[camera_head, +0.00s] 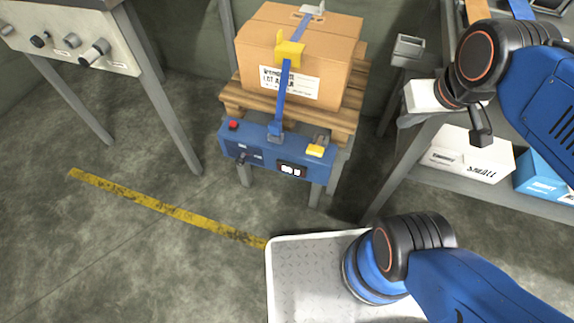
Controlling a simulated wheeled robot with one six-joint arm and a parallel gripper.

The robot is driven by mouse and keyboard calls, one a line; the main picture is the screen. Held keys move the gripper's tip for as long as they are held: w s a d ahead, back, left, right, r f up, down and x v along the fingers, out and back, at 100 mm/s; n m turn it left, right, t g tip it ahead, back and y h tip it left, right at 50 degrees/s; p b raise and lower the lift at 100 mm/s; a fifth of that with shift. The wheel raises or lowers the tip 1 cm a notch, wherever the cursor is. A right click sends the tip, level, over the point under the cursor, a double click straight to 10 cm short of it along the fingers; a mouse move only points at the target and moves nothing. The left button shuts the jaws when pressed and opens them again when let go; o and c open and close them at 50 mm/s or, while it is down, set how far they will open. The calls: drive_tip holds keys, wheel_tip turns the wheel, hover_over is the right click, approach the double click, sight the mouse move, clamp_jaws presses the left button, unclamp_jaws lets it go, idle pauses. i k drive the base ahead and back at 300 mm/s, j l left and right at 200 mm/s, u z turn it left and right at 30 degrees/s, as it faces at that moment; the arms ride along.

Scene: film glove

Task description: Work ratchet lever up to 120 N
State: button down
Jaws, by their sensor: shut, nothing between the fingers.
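A cardboard box (322,47) sits on a wooden pallet (345,115) at upper middle. A blue strap (285,92) runs down its front over a yellow corner piece (289,52) to a blue unit (252,152). The ratchet lever (318,147), dark with a yellow grip, is at the right of this unit's top. A small lit display (291,170) is on the front, its reading too small to read. My gripper (482,132) is shut and empty at upper right, pointing down, well to the right of the lever and apart from it.
A grey shelf bench (405,150) with white and blue cartons stands at right, near my gripper. A grey panel table (85,50) with knobs is at upper left. A red button (233,125) is on the unit's left. Open floor lies in front, with a yellow line (165,208).

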sight(317, 151)
drive_tip(key=k+l, duration=0.15)
drive_tip(key=k, duration=0.25)
drive_tip(key=k+l, duration=0.1)
drive_tip(key=k, duration=0.25)
drive_tip(key=k+l, duration=0.15)
drive_tip(key=k, duration=0.25)
drive_tip(key=j+z, duration=0.65)
drive_tip(key=i+j, duration=0.05)
drive_tip(key=j, duration=0.05)
